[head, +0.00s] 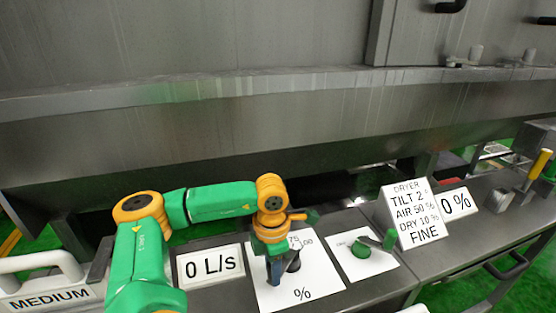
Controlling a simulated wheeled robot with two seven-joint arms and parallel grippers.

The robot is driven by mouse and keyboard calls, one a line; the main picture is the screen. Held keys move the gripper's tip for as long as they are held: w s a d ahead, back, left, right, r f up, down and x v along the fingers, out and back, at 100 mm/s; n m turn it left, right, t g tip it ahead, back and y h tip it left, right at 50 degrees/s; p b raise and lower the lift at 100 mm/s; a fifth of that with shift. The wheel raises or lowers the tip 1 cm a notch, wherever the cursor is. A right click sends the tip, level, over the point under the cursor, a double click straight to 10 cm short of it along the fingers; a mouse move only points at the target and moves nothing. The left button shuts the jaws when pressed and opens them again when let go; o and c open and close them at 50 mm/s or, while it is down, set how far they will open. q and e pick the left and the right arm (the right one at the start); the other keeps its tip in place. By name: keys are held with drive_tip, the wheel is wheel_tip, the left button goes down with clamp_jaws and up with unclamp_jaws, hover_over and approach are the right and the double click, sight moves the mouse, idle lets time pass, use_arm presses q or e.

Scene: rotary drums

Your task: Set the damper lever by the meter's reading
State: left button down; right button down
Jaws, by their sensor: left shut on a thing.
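The damper lever (294,263), a dark handle, stands on a white plate (320,278) marked "75", "100" and "%". My left gripper (275,270) points down over this plate and is shut on the lever; the fingers and wrist hide part of it and some scale marks. The meter (210,267) left of the plate reads "0 L/s". A white card (418,215) at the right reads "DRYER TILT 2°, AIR 50 %, DRY 10 %, FINE". My right gripper is out of view.
A green knob with a handle (361,248) sits on another white plate to the right. A "0 %" display (457,204) stands behind the card. A yellow-handled lever (539,165) is at far right. A "MEDIUM" sign (50,298) is at left. The large steel drum (230,130) spans the back.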

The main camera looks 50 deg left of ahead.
use_arm(q)
drive_tip(key=shift+s+a+f+m, duration=0.1)
drive_tip(key=shift+s+a+m, duration=0.05)
drive_tip(key=shift+m, duration=0.15)
drive_tip(key=c, duration=0.6)
unclamp_jaws()
wheel_tip(320, 180, up, 7)
drive_tip(key=shift+r, duration=0.1)
drive_tip(key=shift+a, duration=0.1)
